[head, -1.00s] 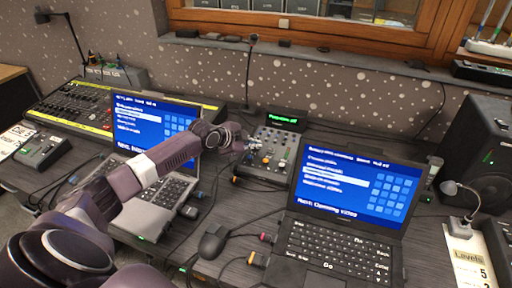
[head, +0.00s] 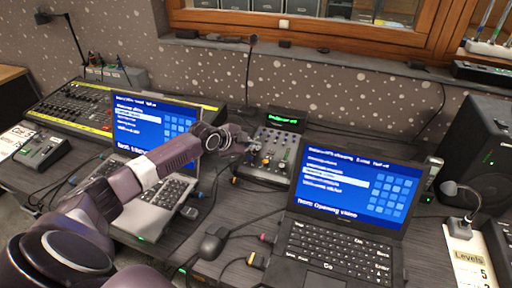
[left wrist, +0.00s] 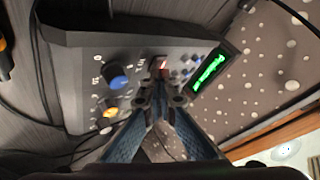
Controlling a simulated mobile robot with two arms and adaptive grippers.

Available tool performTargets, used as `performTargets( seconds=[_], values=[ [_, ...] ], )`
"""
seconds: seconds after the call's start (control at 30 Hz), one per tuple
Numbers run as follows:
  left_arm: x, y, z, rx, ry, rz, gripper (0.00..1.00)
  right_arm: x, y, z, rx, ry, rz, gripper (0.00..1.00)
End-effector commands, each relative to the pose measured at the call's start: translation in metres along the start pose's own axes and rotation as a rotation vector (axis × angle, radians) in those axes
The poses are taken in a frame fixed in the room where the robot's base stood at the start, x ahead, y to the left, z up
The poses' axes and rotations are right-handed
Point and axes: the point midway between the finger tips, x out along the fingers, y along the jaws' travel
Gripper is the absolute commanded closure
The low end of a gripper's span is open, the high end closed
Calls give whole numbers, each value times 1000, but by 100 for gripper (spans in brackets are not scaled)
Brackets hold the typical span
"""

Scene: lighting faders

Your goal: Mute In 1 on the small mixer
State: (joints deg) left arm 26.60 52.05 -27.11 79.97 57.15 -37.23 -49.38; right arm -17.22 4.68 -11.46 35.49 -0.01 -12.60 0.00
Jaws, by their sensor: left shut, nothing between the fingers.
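The small mixer (head: 272,152) stands on the desk between the two laptops, with a green lit display (head: 284,120) at its back. In the left wrist view the mixer panel (left wrist: 90,55) shows a blue knob (left wrist: 118,76), a yellow knob (left wrist: 110,112) and a red lit spot (left wrist: 162,65) just beyond my fingertips. My left gripper (head: 250,148) is shut and empty over the left part of the mixer. It also shows in the left wrist view (left wrist: 160,84), its tips close to the panel. I cannot tell whether they touch it. The channel labels are too small to read. My right gripper is out of view.
An open laptop (head: 345,185) stands right of the mixer, another (head: 150,125) behind my left arm. A larger mixing desk (head: 75,105) is at the left, a speaker (head: 475,150) at the right. A mouse (head: 212,245) and cables lie in front.

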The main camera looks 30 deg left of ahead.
Motion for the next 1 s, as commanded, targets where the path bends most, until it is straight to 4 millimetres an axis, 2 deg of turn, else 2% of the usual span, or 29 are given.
performTargets(
  seconds=[0.07,0.47,1.0],
  values=[
    [-3,-1,-1,0,-3,3,100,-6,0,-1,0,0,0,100],
    [-7,-5,-4,1,-1,1,100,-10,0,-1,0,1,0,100],
    [-44,-32,-32,1,-1,0,100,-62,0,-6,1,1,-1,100]
  ],
)
